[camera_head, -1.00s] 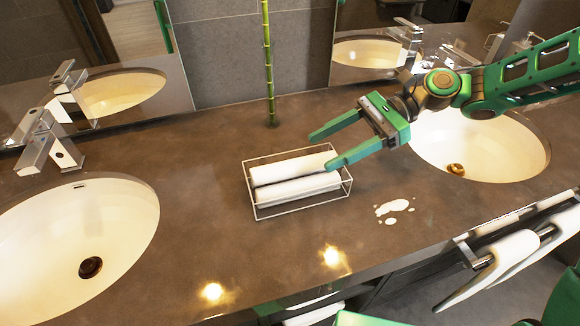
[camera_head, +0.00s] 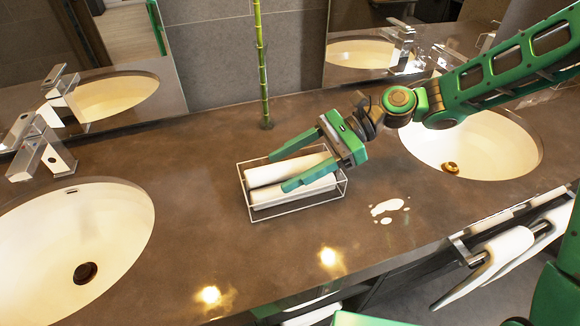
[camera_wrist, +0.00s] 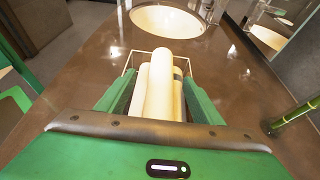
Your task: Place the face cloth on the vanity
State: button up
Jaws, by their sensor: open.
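Rolled white face cloths (camera_head: 262,176) lie side by side in a thin wire basket (camera_head: 250,220) on the brown vanity (camera_head: 190,240). They also show in the wrist view, where one roll (camera_wrist: 164,75) lies higher than those beside it. My gripper (camera_head: 280,172) is open over the basket, pointing left and down. In the wrist view its fingers (camera_wrist: 160,92) stand on either side of the rolls. I cannot tell whether they touch the cloth. The gripper body hides the near ends of the rolls.
Sinks lie to the left (camera_head: 60,240) and right (camera_head: 500,160) of the basket. A green bamboo stalk (camera_head: 262,70) stands behind it. A white puddle (camera_head: 388,207) is at its right. White towels (camera_head: 490,262) hang at the front right. The counter left of the basket is clear.

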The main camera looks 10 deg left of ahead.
jog(key=c, duration=1.2)
jog(key=shift+r, duration=0.1)
